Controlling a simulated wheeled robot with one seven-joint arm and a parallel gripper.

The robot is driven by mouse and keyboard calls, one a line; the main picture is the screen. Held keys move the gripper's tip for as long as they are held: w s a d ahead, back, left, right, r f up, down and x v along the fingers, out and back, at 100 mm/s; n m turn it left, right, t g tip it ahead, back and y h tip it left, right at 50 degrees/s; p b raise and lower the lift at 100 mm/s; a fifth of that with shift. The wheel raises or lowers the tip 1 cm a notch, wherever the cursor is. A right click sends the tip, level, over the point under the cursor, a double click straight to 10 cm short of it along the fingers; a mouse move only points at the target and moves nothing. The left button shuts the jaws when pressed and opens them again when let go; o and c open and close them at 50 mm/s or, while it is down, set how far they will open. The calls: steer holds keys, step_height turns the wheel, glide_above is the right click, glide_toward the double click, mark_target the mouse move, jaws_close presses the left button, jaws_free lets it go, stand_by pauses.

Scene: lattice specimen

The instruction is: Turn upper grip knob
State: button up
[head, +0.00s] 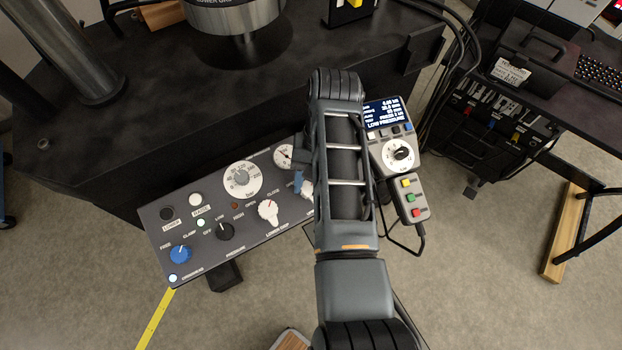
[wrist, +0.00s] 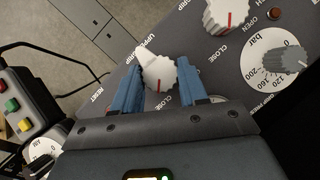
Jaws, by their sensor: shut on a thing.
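The "UPPER GRIP" label is partly covered by the knob and a finger. In the head view my arm hides most of this area, and only a blue finger (head: 298,181) and a bit of white beside it show.
A similar white lower grip knob (head: 268,212) sits close by on the panel. A grey pressure dial (head: 241,179), a black knob (head: 225,231) and a blue knob (head: 181,254) are further left. A button pendant (head: 411,198) and display unit (head: 390,150) stand right of my arm.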

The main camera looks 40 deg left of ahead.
steer(key=o, duration=1)
steer(key=shift+o, duration=0.2)
